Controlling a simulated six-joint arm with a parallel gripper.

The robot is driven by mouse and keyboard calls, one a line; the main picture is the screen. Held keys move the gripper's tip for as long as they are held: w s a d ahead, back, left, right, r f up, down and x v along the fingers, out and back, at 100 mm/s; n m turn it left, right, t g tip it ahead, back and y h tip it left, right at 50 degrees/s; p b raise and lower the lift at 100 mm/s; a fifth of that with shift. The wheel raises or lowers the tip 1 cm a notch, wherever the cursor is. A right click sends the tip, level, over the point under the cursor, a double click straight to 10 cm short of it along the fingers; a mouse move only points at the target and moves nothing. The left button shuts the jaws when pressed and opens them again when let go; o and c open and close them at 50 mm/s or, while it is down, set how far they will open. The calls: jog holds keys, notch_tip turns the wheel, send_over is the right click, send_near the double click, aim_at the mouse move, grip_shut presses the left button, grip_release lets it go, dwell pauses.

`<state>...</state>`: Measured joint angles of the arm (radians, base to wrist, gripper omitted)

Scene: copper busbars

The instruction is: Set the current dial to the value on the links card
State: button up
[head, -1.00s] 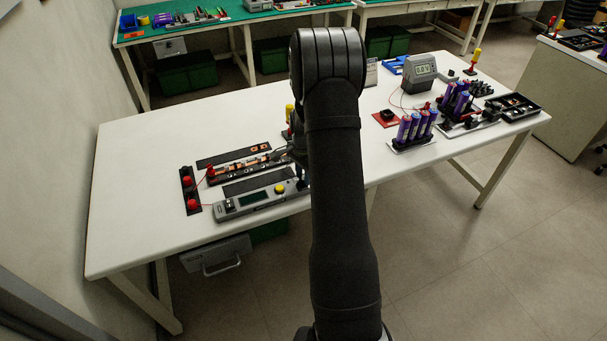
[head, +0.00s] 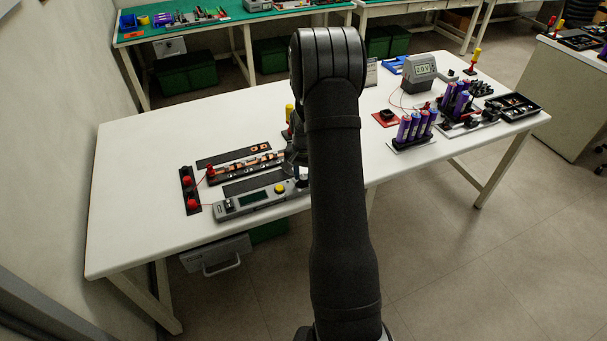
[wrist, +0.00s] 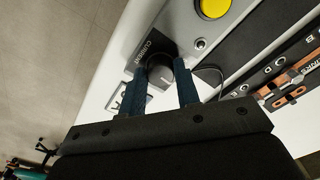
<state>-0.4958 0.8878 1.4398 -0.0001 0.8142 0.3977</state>
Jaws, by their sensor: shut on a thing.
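The current dial (wrist: 161,74) is a dark round knob with a pale pointer line, beside the printed word CURRENT in the wrist view. It sits at the end of a grey instrument panel (head: 230,209). My gripper (wrist: 168,72) is shut on the dial, with one blue finger on each side of it. In the head view my arm covers most of the gripper and the dial. A white marked plate (wrist: 128,98) lies partly behind a finger; I cannot read its value. A small card (head: 371,72) stands at the back of the table, too small to read.
A yellow button (wrist: 215,6) is on the same panel. The busbar rack (head: 240,167) lies just behind it, with red-capped leads (head: 192,204) at the left. Purple cells (head: 416,126) and a meter (head: 420,71) stand at the right.

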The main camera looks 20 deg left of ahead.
jog(key=n, duration=0.4)
jog(key=shift+n, duration=0.3)
jog(key=n, duration=0.4)
jog(key=shift+n, duration=0.3)
jog(key=o, duration=1)
jog(key=shift+d, duration=0.1)
jog(key=shift+c, duration=0.2)
jog(key=shift+r, duration=0.15)
notch_tip(320, 180, up, 17)
